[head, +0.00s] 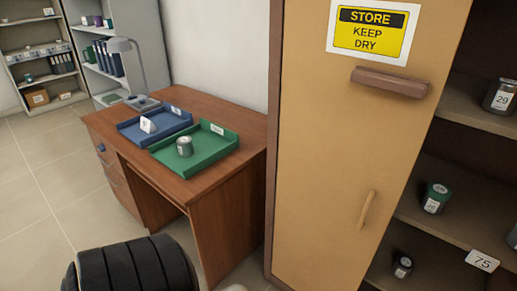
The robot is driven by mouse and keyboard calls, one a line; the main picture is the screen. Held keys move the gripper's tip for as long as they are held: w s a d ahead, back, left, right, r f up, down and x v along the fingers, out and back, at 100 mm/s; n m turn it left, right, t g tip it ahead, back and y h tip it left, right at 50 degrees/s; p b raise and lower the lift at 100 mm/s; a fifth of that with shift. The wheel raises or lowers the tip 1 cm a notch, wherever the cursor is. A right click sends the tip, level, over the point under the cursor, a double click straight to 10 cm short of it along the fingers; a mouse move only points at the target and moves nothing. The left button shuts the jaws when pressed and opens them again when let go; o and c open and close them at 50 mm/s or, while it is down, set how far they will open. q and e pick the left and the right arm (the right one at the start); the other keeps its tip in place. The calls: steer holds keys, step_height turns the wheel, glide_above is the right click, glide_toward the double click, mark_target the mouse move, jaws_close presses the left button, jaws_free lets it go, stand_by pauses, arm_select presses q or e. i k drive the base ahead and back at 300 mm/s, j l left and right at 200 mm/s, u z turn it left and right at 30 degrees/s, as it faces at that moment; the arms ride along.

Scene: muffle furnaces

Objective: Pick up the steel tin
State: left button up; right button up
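Several tins show in the head view, and I cannot tell for sure which one is the steel tin. A grey tin (184,146) with a white label stands upright in the green tray (213,155) on the desk. A dark tin with a green lid (436,198) is on the middle shelf, and a small dark tin (402,267) is on the lower shelf. Neither gripper is in view.
A tan cabinet door (340,160) with a brown handle stands between desk and shelves. A black ribbed chair back (133,268) is in front. Tiled floor at the left is clear.

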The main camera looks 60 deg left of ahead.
mark_target(185, 144)
steer(key=u, duration=2.35)
steer(key=i+j+z, duration=0.1)
steer(key=i+j, duration=0.15)
steer(key=i+j+z, duration=0.1)
steer(key=j, duration=0.35)
steer(key=i+j+z, duration=0.1)
steer(key=i+j, duration=0.2)
steer(key=j, duration=0.1)
